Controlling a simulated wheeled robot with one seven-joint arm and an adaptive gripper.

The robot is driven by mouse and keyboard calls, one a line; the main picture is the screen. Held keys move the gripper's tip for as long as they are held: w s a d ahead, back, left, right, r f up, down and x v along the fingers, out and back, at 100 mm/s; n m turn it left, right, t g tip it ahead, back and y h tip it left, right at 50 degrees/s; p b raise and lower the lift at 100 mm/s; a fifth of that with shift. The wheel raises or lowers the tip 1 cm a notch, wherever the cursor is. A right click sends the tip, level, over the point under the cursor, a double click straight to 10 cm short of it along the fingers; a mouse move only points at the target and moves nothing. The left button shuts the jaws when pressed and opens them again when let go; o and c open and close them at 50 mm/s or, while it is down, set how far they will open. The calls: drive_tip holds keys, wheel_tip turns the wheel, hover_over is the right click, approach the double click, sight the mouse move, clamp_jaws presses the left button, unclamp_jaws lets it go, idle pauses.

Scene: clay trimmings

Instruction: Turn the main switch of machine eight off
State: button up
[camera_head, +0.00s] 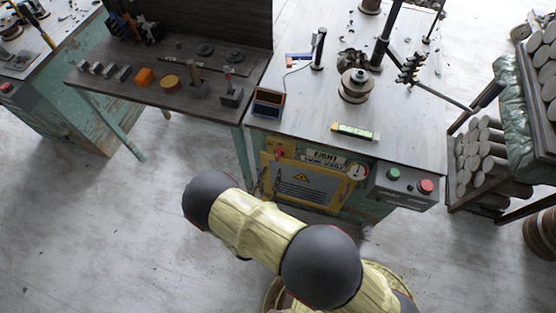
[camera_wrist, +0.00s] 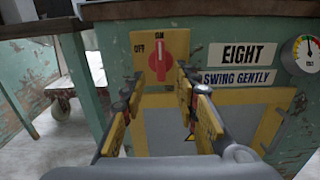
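The main switch is a red rotary knob (camera_wrist: 156,66) on a yellow plate (camera_wrist: 140,45) on the front of machine eight (camera_head: 322,195). The plate reads OFF at its left and ON at its top; a lower label is too small to read. The knob's grip stands about upright, toward ON. In the head view the switch (camera_head: 279,153) is at the machine's upper left front. The sign EIGHT (camera_wrist: 243,53) is right of it. My gripper (camera_wrist: 158,88) is open and empty, its fingers toward the knob, apparently short of it. In the head view I cannot make out the gripper beyond my arm.
A pressure gauge (camera_wrist: 305,54) is right of the sign. A grey box with green and red buttons (camera_head: 410,184) juts from the machine's right front. The worktop edge overhangs the switch. A dark bench with tools (camera_head: 150,105) stands left. Floor in front is clear.

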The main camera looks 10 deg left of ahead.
sight(277, 158)
drive_tip(key=shift+w+d+b, duration=0.15)
drive_tip(key=shift+w+b, duration=0.2)
drive_tip(key=shift+w, duration=1.25)
drive_tip(key=shift+w+d+b, duration=0.15)
drive_tip(key=shift+w+b, duration=0.2)
drive_tip(key=shift+w, duration=1.2)
drive_tip(key=shift+c, duration=0.8)
clamp_jaws()
